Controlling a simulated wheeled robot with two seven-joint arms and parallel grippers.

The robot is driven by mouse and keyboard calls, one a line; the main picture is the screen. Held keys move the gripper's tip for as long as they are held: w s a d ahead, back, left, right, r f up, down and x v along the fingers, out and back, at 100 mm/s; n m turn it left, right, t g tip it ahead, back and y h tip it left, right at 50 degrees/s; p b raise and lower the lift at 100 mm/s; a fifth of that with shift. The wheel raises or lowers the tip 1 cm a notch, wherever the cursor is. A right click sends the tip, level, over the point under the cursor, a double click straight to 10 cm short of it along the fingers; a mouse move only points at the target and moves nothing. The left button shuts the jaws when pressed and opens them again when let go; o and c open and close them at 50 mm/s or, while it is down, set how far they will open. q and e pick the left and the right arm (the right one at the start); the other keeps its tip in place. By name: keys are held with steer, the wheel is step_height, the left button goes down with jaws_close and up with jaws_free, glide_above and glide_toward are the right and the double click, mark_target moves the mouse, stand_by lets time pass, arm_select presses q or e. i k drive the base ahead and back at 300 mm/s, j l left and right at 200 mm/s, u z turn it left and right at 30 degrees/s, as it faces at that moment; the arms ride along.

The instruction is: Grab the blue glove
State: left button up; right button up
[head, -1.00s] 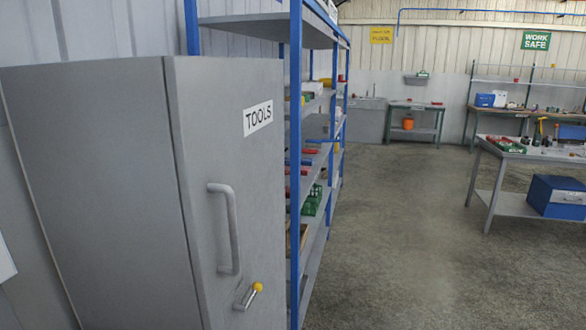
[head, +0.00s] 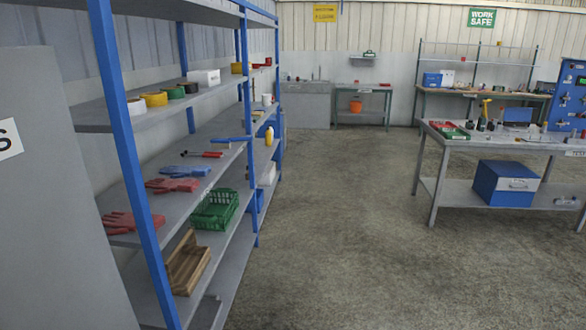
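A blue glove (head: 187,170) lies on the middle shelf of the blue-posted rack at the left in the head view. A red glove (head: 172,185) lies right in front of it on the same shelf; I cannot tell whether they touch. Another red glove (head: 130,222) lies nearer, partly behind the front blue post. Neither of my grippers shows in the head view.
The shelving rack (head: 122,130) holds tape rolls (head: 156,99), a green crate (head: 214,210) and a wooden box (head: 188,262). A grey cabinet (head: 50,210) stands at near left. A workbench (head: 440,150) stands right. The floor (head: 330,240) between is clear.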

mark_target(176, 171)
steer(key=i+l, duration=0.1)
steer(key=i, duration=0.65)
steer(key=i+l+z, duration=0.1)
steer(key=i, duration=0.65)
steer(key=i+u, duration=0.6)
steer(key=u, duration=0.2)
steer(key=i+l+u, duration=0.15)
steer(key=i+u, duration=0.6)
steer(key=i+l+u, duration=0.1)
steer(key=u, duration=0.3)
steer(key=i+l+u, duration=0.15)
steer(key=u, duration=0.2)
steer(key=i, duration=0.1)
